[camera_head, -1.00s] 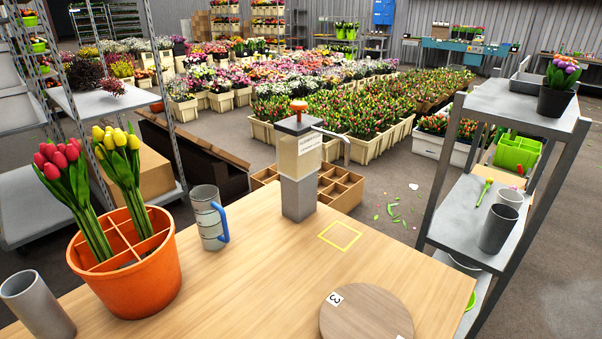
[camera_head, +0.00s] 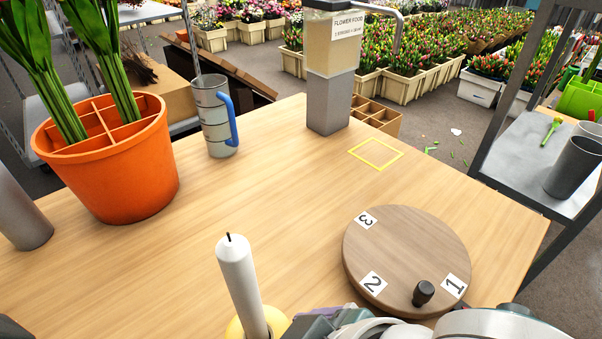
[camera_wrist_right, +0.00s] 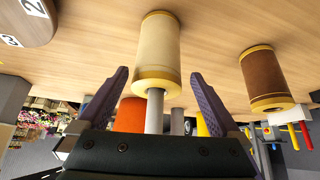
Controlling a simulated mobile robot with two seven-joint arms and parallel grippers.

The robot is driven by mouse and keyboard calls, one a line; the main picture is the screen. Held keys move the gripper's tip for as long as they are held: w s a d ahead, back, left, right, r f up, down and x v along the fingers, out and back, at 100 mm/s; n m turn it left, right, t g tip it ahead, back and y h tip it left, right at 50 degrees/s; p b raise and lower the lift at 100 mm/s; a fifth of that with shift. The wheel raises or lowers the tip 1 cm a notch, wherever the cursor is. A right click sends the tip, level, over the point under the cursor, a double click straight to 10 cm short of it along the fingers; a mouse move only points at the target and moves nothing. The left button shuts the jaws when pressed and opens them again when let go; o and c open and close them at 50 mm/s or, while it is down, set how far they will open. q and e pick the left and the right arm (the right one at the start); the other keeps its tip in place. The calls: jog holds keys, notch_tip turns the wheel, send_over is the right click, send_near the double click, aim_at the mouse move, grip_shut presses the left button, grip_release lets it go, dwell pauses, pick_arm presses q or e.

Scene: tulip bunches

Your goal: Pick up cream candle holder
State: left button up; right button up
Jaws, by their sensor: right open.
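The cream candle holder (camera_wrist_right: 158,50) has yellow bands and stands on the table. In the right wrist view it appears upside down, with a white candle (camera_wrist_right: 155,110) in it. In the head view the candle (camera_head: 243,285) is upright, and only a small yellow part of the holder (camera_head: 270,325) shows at the bottom edge. My right gripper (camera_wrist_right: 159,73) is open, its purple fingers apart on either side of the candle and pointing toward the holder. I cannot tell whether they touch it. My left gripper is not seen.
A brown candle holder (camera_wrist_right: 270,78) stands beside the cream one. A round wooden board (camera_head: 405,245) with numbered labels lies to the right. An orange pot (camera_head: 115,190) of tulips, a mug (camera_head: 215,125) and a flower-food dispenser (camera_head: 328,100) stand farther back. The table's middle is clear.

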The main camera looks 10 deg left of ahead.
jog(key=b+x, duration=0.1)
jog(key=x, duration=0.4)
jog(key=shift+w+d+f+b, duration=0.1)
jog(key=shift+d+f+b, duration=0.05)
jog(key=shift+b, duration=0.15)
jog(key=c, duration=1.4)
